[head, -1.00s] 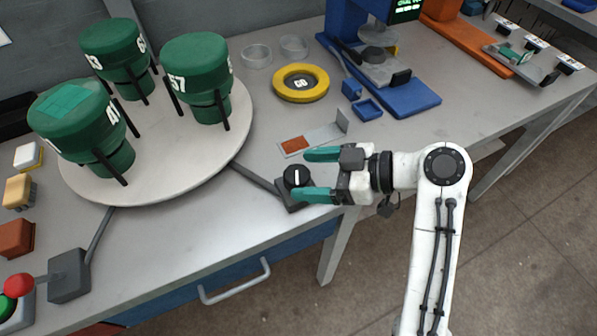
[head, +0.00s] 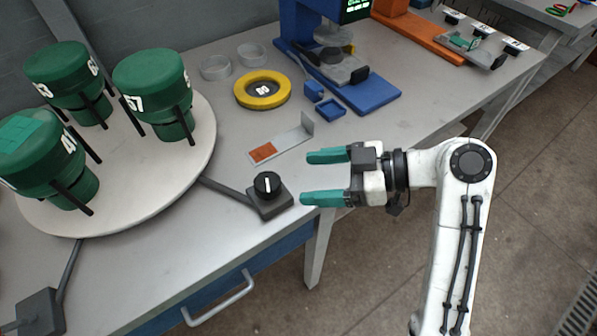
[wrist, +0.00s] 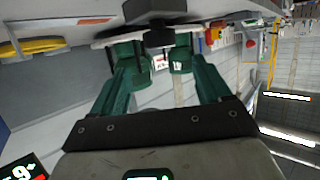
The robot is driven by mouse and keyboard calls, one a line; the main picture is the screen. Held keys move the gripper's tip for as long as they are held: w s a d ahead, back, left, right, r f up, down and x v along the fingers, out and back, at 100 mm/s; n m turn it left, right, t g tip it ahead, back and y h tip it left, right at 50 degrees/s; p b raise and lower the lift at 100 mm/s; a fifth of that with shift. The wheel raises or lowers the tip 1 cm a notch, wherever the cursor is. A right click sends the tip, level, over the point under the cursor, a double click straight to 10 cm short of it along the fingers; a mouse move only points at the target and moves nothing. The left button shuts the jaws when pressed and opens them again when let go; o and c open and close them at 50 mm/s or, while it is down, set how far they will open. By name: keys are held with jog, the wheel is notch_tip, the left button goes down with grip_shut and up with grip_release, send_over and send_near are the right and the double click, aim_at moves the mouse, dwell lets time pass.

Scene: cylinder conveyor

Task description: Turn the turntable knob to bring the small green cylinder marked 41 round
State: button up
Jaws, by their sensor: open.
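The turntable (head: 150,205) is a pale round disc at the left of the bench, carrying three green cylinders. The green cylinder marked 41 (head: 45,160) is at its near left, upright between dark posts. The black turntable knob (head: 267,184), with a white line, sits on a grey box joined to the turntable by a bar. My gripper (head: 306,178) is open and empty, its teal fingers just right of the knob and apart from it. The wrist view shows the knob (wrist: 158,38) ahead, between the fingers.
A blue machine (head: 350,85) stands farther back. A grey box (head: 40,312) is at the lower left. The bench's front edge runs below the knob.

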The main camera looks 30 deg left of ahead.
aim_at(279, 191)
jog(key=s+d+f+m+t+y+p, duration=0.2)
jog(key=s+f+m+t+y+p, duration=0.2)
jog(key=m+t+y, duration=0.15)
jog(key=shift+t+h, duration=0.25)
jog(key=shift+t, duration=0.1)
jog(key=a+p, duration=0.2)
jog(key=a, duration=0.8)
jog(key=shift+a+f, duration=0.15)
jog(key=shift+a, duration=0.1)
jog(key=shift+c, duration=0.2)
jog(key=c, duration=0.9)
